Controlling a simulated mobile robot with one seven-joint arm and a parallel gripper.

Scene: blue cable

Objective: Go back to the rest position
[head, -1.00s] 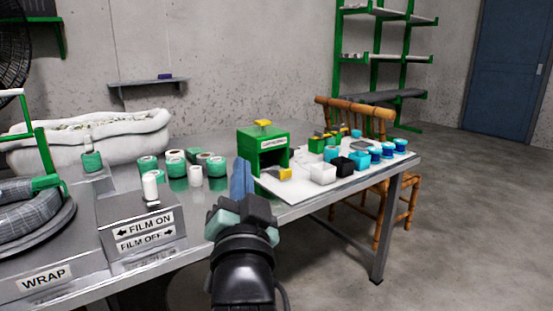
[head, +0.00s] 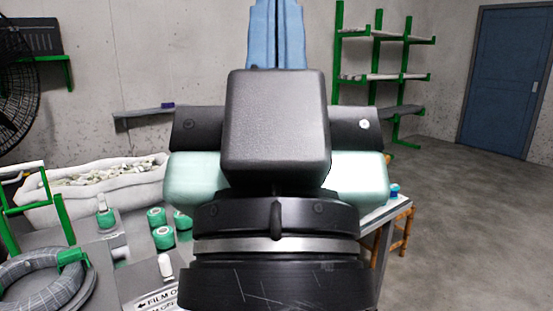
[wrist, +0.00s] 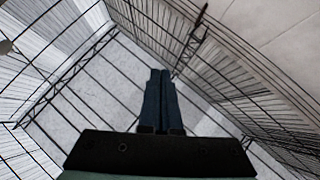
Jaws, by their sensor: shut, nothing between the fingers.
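My gripper (head: 276,35) is raised large in front of the head camera, its blue fingers pointing up and pressed together. Nothing is between them. In the wrist view the dark blue fingers (wrist: 160,100) lie side by side, pointing at the ceiling beams and roof panels. My gripper is well above the table and touches nothing that I can see. My gripper body and wrist hide the middle of the table and most things on it.
The grey table carries green-wrapped rolls (head: 163,237), a white sack (head: 95,190) and a coiled grey cable (head: 40,278) at left. A bamboo chair (head: 402,232) stands at the right end. Green shelves (head: 385,77) and a blue door (head: 507,80) are behind. The floor at right is clear.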

